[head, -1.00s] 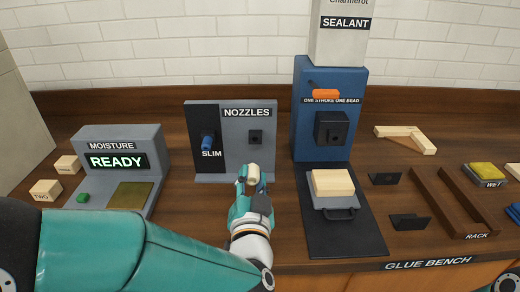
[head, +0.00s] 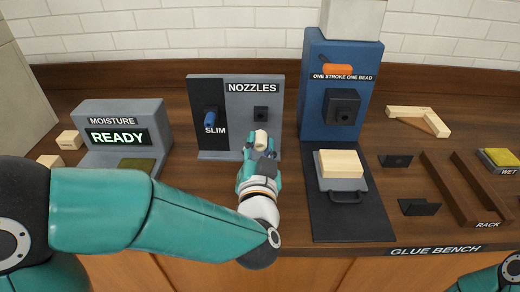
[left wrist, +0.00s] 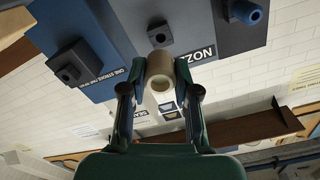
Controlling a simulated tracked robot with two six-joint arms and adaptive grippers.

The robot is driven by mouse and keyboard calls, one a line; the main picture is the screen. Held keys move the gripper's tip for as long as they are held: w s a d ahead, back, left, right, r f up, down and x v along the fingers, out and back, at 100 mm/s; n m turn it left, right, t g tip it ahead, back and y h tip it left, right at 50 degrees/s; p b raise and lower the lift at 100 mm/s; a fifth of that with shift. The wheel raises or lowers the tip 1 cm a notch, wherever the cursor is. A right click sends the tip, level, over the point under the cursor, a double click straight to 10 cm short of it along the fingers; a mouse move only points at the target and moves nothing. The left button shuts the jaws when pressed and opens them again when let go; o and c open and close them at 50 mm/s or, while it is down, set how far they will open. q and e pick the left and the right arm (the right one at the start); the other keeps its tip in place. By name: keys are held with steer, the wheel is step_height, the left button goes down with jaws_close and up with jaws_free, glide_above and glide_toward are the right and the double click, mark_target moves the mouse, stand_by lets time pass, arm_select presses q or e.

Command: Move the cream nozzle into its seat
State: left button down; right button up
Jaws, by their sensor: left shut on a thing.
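The cream nozzle (head: 261,139) is held in my left gripper (head: 260,152), which is shut on it just in front of the nozzle board (head: 255,180). The left wrist view also shows the nozzle (left wrist: 160,74) between the two fingers (left wrist: 160,90). A square dark seat (head: 261,114) on the board's right half is empty, a little above and behind the nozzle. In the left wrist view a dark square seat (left wrist: 160,36) lies close beyond the nozzle, apart from it. The blue slim nozzle (head: 210,117) sits on the board's dark left half.
The blue sealant machine (head: 335,60) stands right of the board, with a wooden block (head: 340,163) on its grey carriage. The moisture meter (head: 125,125) reading READY stands on the left. A brown rack (head: 450,190) is at the right. My right arm shows at the lower right corner.

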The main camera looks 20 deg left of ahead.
mark_target(260, 133)
arm_select(q)
steer(key=shift+x, duration=2.3)
steer(key=shift+x, duration=1.35)
steer(key=c, duration=0.8)
jaws_free()
steer(key=shift+o, duration=0.2)
steer(key=v, duration=1.2)
